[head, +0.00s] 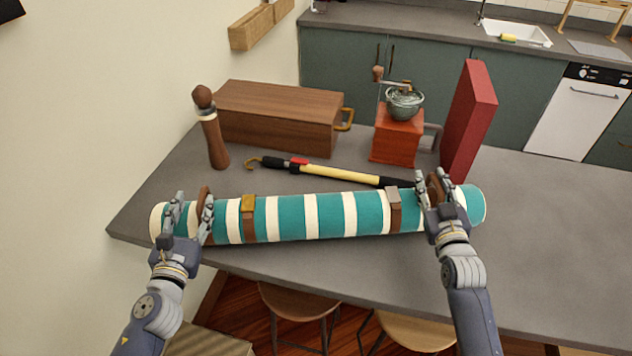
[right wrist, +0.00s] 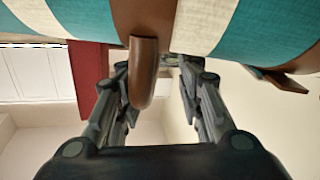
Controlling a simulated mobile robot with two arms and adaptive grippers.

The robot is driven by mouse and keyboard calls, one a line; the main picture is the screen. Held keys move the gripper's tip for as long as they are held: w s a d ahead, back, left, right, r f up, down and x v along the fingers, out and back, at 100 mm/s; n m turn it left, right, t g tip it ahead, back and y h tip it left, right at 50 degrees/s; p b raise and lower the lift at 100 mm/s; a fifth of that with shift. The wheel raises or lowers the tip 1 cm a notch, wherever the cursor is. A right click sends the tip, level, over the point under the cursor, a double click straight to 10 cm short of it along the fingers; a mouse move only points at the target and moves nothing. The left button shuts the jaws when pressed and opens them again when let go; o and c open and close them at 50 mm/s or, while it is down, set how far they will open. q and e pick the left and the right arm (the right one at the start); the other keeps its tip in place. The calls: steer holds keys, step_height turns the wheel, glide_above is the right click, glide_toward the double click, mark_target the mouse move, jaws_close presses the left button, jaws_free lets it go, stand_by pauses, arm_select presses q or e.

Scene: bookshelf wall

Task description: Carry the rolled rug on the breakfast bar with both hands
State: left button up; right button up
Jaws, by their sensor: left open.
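The rolled rug (head: 325,216), striped teal and cream, lies across the grey breakfast bar (head: 540,245). Two brown straps with buckles circle it, one left of the middle (head: 248,228) and one towards the right (head: 394,212). My left gripper (head: 191,210) is at the rug's left end, its fingers apart near an upright brown piece. My right gripper (head: 432,190) is near the rug's right end. In the right wrist view its fingers (right wrist: 155,75) stand apart below the rug, with a brown tab (right wrist: 143,85) hanging between them. The rug's underside is hidden in the head view.
Behind the rug are a pepper mill (head: 212,135), a brown wooden box (head: 275,115), a yellow and black hooked tool (head: 335,171), a red coffee grinder (head: 397,138) and a tall red box (head: 468,120). Stools (head: 300,302) stand below the front edge. The bar's right side is clear.

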arm_select(q)
steer(key=shift+a, duration=0.2)
arm_select(e)
steer(key=o, duration=0.3)
steer(key=shift+d+r, duration=0.1)
steer(key=shift+r, duration=0.45)
arm_select(q)
steer(key=shift+d, duration=0.2)
arm_select(e)
steer(key=shift+d+f, duration=0.2)
steer(key=shift+s+f, duration=0.1)
arm_select(q)
steer(key=shift+a, duration=0.15)
arm_select(e)
steer(key=shift+s+d, duration=0.1)
steer(key=shift+s, duration=3.8)
arm_select(q)
steer(key=shift+a, duration=0.1)
